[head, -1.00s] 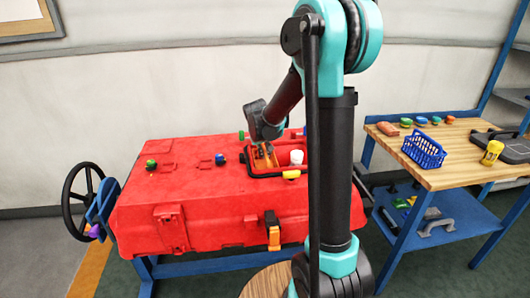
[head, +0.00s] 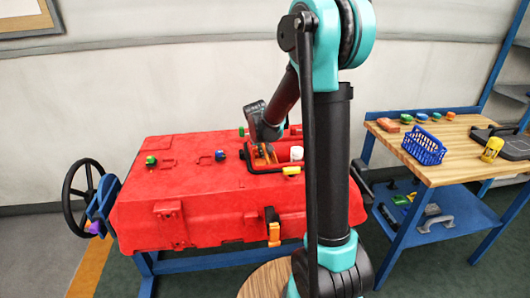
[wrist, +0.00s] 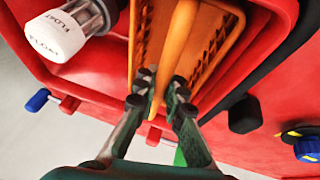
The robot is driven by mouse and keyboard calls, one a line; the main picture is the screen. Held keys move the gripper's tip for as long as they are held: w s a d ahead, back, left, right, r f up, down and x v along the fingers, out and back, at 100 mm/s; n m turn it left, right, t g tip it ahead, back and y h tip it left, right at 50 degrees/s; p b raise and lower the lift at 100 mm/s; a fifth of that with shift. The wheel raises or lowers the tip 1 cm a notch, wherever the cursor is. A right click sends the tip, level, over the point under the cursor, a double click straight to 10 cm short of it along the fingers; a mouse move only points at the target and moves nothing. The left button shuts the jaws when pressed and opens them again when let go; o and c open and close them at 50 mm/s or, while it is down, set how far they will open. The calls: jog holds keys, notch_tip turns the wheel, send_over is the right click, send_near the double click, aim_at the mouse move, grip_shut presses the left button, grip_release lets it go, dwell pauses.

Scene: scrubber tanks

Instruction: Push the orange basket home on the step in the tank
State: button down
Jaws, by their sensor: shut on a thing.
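The orange basket (wrist: 212,48) is inside the opening of the red tank (head: 190,190); its mesh sides and a handle bar show in the wrist view. It also shows small in the head view (head: 263,158), partly hidden by my wrist. My gripper (wrist: 160,90) is shut on the basket's handle bar, with the fingers on both sides of it. In the head view my gripper (head: 266,147) points down into the opening. The step under the basket is hidden, so I cannot tell whether the basket touches it.
A white float (wrist: 65,32) stands in the opening close beside the basket. A bench (head: 450,175) at the right holds a blue basket (head: 424,146) and a yellow cup (head: 492,149).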

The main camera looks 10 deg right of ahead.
jog(key=shift+f, duration=0.2)
jog(key=shift+f, duration=0.3)
jog(key=shift+f, duration=0.2)
dwell(0.7)
jog(key=c, duration=1.5)
grip_release()
jog(key=shift+c, duration=0.2)
jog(key=shift+o, duration=0.5)
jog(key=o, duration=0.4)
jog(key=shift+r, duration=0.15)
